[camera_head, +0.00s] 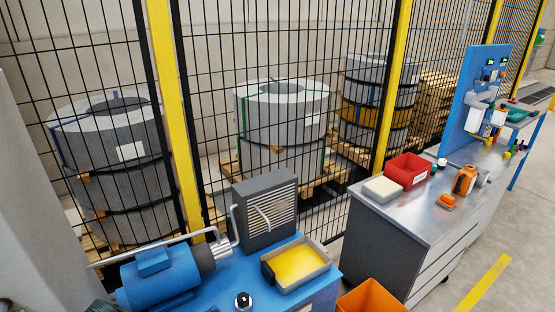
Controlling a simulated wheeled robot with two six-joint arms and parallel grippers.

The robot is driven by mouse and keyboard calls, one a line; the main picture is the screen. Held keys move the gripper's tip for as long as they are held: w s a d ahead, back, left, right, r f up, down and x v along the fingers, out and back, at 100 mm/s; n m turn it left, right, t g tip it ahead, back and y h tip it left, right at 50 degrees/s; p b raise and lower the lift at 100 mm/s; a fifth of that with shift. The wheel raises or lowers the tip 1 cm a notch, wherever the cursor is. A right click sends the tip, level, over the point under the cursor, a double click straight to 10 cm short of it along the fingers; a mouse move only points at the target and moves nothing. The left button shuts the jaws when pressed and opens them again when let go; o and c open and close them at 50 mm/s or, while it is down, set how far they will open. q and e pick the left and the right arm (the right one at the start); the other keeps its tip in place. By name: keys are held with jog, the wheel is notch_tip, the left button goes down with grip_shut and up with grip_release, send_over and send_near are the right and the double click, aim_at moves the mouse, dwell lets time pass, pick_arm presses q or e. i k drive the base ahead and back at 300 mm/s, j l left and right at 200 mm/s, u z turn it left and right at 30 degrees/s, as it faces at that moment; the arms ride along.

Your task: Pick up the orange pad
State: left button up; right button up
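A small orange pad-like object (447,201) lies on the metal top of the workbench (417,222) at the right. It sits in front of an upright orange container (465,180). Its exact shape is too small to tell. Neither of my grippers can be seen in the head view.
A red bin (407,171) and a pale block (382,190) stand on the bench's left part. A blue pump unit (165,278) with a yellow-filled tray (297,266) is in front. An orange bin (371,297) stands between. A mesh fence (215,90) closes off the coils behind.

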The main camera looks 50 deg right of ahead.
aim_at(446, 201)
jog(key=z, duration=2.9)
